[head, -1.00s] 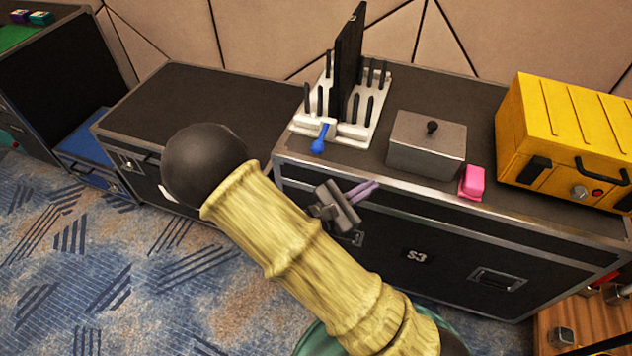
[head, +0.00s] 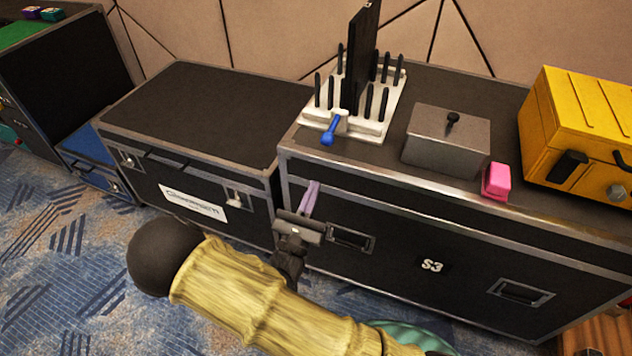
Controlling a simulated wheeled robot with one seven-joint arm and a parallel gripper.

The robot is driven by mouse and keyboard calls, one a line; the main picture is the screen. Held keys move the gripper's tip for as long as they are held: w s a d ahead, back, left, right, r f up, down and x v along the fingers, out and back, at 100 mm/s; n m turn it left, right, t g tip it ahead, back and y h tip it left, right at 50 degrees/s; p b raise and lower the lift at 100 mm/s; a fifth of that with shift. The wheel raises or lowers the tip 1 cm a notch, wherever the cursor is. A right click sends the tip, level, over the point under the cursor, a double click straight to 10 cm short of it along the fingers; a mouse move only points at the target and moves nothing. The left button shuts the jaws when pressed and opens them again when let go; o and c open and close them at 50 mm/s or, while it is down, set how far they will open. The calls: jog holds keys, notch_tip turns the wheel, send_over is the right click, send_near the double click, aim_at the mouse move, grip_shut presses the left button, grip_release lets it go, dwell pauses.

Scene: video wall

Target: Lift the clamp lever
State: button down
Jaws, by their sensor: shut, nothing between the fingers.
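The clamp lever is a small blue lever (head: 329,131) at the front of a white rack (head: 373,125) on the black case marked S3. It slopes down toward the case's front edge. The rack has several dark upright pegs and holds a thin black panel (head: 362,55) standing on edge. My gripper (head: 311,197) is in front of the case, below and a little left of the lever, clear of it. Its purple fingers point up and are shut with nothing between them.
A grey lidded box (head: 446,142), a pink block (head: 496,181) and a yellow case (head: 585,130) stand right of the rack. A lower black case (head: 205,110) with a bare top adjoins on the left. The S3 case's metal front edge lies beside my fingers.

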aim_at(325, 158)
jog(key=b+x, duration=0.1)
jog(key=x, duration=0.7)
jog(key=shift+w+d+r+b, duration=0.15)
jog(key=shift+w+r+b, duration=0.05)
jog(key=shift+w+b, duration=0.15)
